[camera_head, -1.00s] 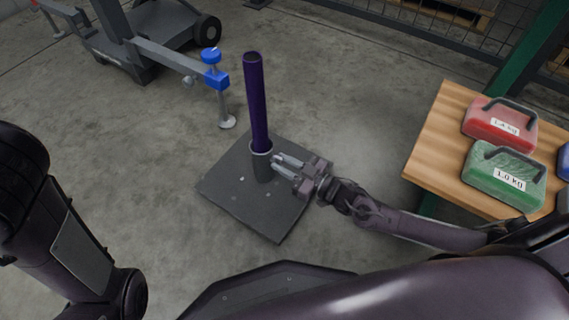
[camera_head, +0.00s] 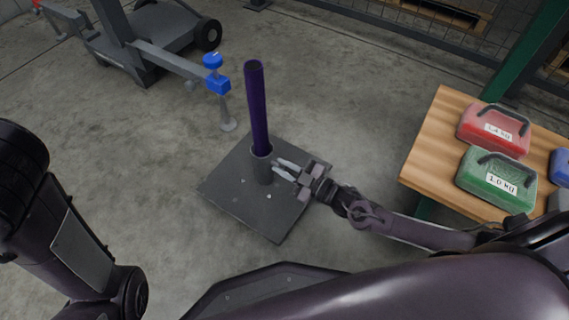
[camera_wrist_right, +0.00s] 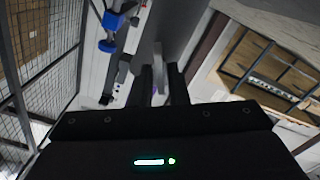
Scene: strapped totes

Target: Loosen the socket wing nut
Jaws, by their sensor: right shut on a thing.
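A purple post (camera_head: 257,105) stands upright in a short grey socket (camera_head: 263,168) on a dark square base plate (camera_head: 240,192) on the floor. My right gripper (camera_head: 277,168) reaches in from the right, with its fingertips at the right side of the socket. Its fingers are shut on the socket wing nut, which the fingers mostly hide in the head view. In the right wrist view the two dark fingers (camera_wrist_right: 164,86) show with a small greyish piece between them, too dim to make out its shape. My left gripper is out of view.
Behind the post is a wheeled grey frame (camera_head: 165,57) with a blue clamp knob (camera_head: 212,60). The floor left of the plate is clear.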

